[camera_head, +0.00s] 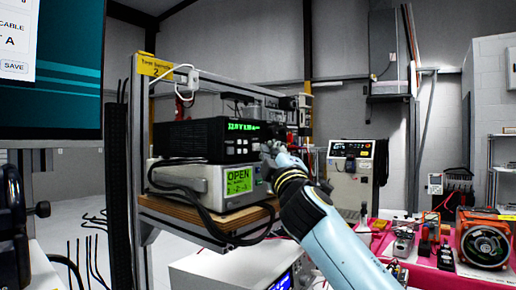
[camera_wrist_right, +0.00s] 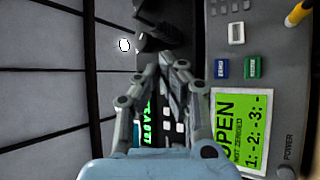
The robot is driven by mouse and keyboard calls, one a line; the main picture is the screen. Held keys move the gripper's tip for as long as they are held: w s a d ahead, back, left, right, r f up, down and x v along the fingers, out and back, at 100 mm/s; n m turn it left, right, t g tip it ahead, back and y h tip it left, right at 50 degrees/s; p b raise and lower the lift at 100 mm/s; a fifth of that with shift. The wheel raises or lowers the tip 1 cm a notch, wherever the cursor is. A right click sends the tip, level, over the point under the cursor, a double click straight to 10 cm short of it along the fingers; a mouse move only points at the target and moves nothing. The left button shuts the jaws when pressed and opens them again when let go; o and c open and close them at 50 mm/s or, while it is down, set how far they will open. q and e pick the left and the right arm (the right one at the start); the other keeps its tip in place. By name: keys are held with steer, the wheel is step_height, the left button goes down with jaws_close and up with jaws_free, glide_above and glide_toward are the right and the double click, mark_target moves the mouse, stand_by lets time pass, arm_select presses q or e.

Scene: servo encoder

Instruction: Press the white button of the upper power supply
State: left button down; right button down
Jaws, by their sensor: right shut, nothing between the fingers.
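The upper power supply (camera_head: 185,138) is a black box with a green lit display, on top of a light grey unit. Small white buttons (camera_head: 240,146) show under its display in the head view. In the wrist view, which is turned sideways, its green display (camera_wrist_right: 148,122) and pale buttons (camera_wrist_right: 180,127) show between my gripper's fingers. My right gripper (camera_wrist_right: 172,66) is shut and empty, its fingertips in front of the power supply's right front. In the head view my right gripper (camera_head: 272,152) covers the front's right end. I cannot tell whether it touches. My left gripper is not in view.
The grey unit (camera_head: 205,182) below shows OPEN on a green screen. Both stand on a wooden shelf (camera_head: 190,213). Black cables (camera_head: 205,215) hang across its front. A monitor (camera_head: 70,70) is at the left. A pink bench (camera_head: 430,265) with several tools is at the right.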

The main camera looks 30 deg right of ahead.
stand_by(0.4)
steer(key=shift+w+a, duration=0.2)
steer(key=shift+w, duration=0.25)
stand_by(0.3)
steer(key=shift+s, duration=0.1)
steer(key=shift+s+d, duration=0.2)
steer(key=shift+s, duration=0.15)
steer(key=shift+s, duration=0.1)
steer(key=s, duration=0.1)
steer(key=s+d, duration=0.1)
steer(key=s, duration=0.1)
steer(key=s+d, duration=0.1)
steer(key=s, duration=0.1)
steer(key=shift+s+d+b, duration=0.15)
steer(key=shift+s+b, duration=0.05)
steer(key=shift+b, duration=0.1)
stand_by(0.5)
